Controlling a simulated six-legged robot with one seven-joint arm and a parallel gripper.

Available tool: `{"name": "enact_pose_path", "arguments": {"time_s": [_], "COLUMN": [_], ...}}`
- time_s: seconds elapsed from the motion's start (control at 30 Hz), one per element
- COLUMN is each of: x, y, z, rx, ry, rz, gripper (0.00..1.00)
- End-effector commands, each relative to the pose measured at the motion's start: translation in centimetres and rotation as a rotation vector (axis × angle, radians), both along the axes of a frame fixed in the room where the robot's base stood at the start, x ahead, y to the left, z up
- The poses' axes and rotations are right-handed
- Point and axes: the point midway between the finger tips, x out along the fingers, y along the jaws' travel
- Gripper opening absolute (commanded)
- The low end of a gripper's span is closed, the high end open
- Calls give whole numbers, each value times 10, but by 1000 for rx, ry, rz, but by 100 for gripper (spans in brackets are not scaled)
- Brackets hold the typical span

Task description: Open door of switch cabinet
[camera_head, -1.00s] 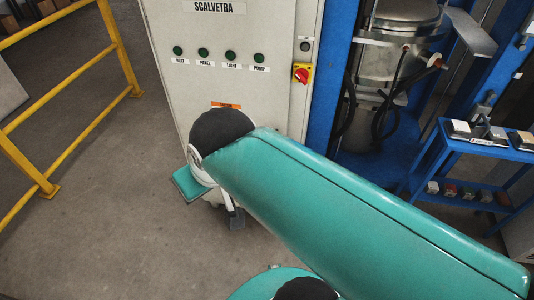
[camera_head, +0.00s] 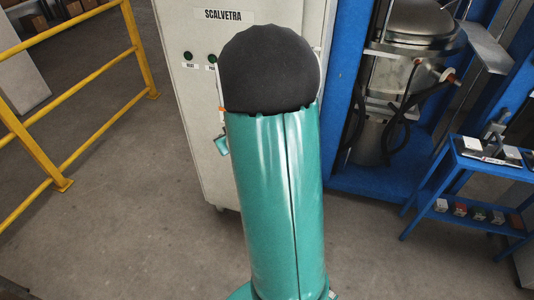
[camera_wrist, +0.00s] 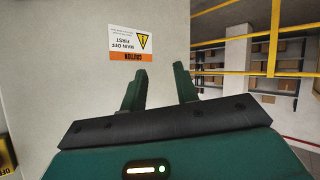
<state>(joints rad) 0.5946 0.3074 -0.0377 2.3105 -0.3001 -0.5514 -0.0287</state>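The grey-white switch cabinet (camera_head: 200,115) stands ahead in the head view, with the name SCALVETRA on top and green lamps below. My arm hides much of its front, including the red switch and any handle. In the wrist view, which is upside down, the cabinet face (camera_wrist: 60,60) fills the left side and bears an orange-and-white caution label (camera_wrist: 130,42). My gripper (camera_wrist: 160,75) has its two green fingers apart with nothing between them, in front of the cabinet near its edge. Whether they touch it I cannot tell. A yellow plate (camera_wrist: 6,155) marked OFF shows at lower left.
A yellow railing (camera_head: 70,80) stands left of the cabinet; it also shows in the wrist view (camera_wrist: 275,40). A blue frame with a metal vessel (camera_head: 385,90) stands right of the cabinet, and a blue cart (camera_head: 470,160) farther right. The floor (camera_head: 150,215) at front left is clear.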

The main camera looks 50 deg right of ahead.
Motion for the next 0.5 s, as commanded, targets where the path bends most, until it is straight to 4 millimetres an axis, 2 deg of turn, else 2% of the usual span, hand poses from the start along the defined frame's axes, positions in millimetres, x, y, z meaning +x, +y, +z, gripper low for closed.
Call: {"name": "enact_pose_path", "arguments": {"time_s": [0.03,0.2,0.37,0.5], "x": [-6,-29,-64,-104], "y": [-19,-66,-96,-109], "z": [-21,-75,-126,-169], "rx": [-3,-30,-44,-50], "ry": [-17,-122,-233,-339], "rz": [-15,-42,-69,-99], "gripper": [30,30,30,30]}}
